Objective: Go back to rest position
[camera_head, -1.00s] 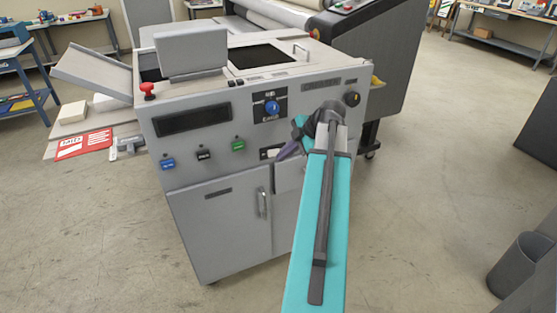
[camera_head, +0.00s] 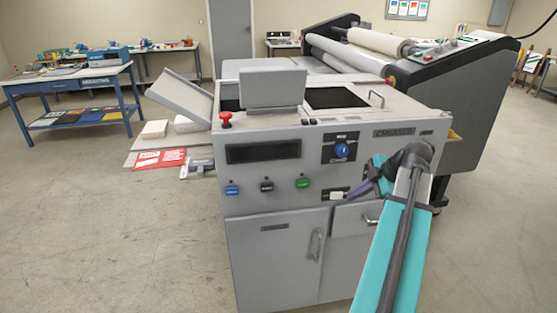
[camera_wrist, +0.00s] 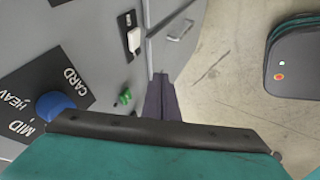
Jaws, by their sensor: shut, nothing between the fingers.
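My gripper (camera_head: 361,188) is at the front panel of the grey creaser machine (camera_head: 270,255), near a white rocker switch (camera_head: 335,196) and just below the blue selector knob (camera_head: 342,150). In the wrist view my gripper (camera_wrist: 160,76) shows as dark fingers pressed together with nothing between them. The white switch (camera_wrist: 133,40) lies ahead of the fingertips in that view, apart from them. The blue knob (camera_wrist: 55,104) is at the left, beside the MID, HEAVY and CARD labels. My turquoise arm reaches up from the bottom right in the head view and hides part of the machine's right front.
A drawer with a handle (camera_head: 372,219) sits under the panel. Blue, black and green buttons (camera_head: 267,186) and a red emergency stop (camera_head: 225,119) are on the left. A large roller laminator (camera_head: 440,100) stands behind right. A blue workbench (camera_head: 75,85) is far left. Floor at left is clear.

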